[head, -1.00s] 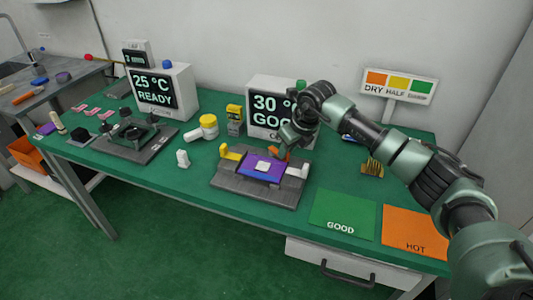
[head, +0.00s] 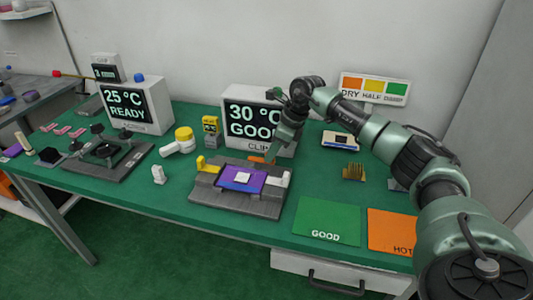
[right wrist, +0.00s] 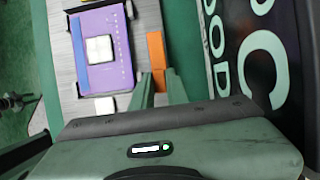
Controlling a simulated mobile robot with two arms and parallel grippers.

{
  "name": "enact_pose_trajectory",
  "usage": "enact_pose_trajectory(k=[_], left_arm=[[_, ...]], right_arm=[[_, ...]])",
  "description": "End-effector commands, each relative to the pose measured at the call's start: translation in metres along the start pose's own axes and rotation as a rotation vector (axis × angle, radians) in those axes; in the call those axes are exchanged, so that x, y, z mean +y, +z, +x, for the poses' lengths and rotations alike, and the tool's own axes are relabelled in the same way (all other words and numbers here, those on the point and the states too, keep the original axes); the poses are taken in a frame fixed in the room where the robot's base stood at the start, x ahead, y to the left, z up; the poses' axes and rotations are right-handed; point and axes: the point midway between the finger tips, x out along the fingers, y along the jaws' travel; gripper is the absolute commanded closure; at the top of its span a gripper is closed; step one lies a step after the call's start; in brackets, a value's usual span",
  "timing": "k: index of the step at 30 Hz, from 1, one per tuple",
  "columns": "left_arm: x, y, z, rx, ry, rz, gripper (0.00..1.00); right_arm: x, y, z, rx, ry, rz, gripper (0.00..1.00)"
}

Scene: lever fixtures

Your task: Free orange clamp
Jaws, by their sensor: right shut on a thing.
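The orange clamp (head: 257,159) is at the back edge of the grey fixture (head: 235,208), behind the purple board (head: 225,181) with its white square chip (head: 242,178). My right gripper (head: 270,158) reaches down to the clamp from behind. In the right wrist view the orange clamp (right wrist: 156,50) runs in between the two green fingers of my right gripper (right wrist: 159,82), which are shut on it. The fixture also has a yellow clamp (head: 201,162) at its left and a white clamp (head: 279,178) at its right. My left gripper is out of view.
A display box (head: 240,101) reading 30 °C GOOD stands close behind the fixture. A yellow-capped bottle (head: 183,138) lies at its left, near a small white piece (head: 158,175). A green GOOD mat (head: 326,217) and an orange HOT mat (head: 391,228) lie to the right.

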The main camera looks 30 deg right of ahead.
Motion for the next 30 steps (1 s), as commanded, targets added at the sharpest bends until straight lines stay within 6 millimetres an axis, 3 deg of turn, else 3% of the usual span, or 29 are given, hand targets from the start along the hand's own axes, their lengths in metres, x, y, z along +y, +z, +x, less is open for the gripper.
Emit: enact_pose_trajectory(k=[11,12,14,23,30], left_arm=[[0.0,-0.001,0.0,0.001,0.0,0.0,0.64],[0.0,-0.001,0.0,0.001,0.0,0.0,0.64],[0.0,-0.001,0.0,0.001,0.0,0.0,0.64],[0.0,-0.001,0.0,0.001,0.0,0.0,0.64],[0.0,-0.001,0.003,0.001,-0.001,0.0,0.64]], right_arm=[[-0.002,0.001,-0.003,-0.004,-0.005,-0.004,1.0],[-0.002,0.001,-0.003,-0.004,-0.005,-0.004,0.75],[-0.002,0.001,-0.003,-0.004,-0.005,-0.004,0.64],[-0.001,0.0,-0.002,-0.001,-0.002,-0.003,0.64],[-0.002,-0.001,-0.032,-0.002,-0.005,-0.005,0.64]])
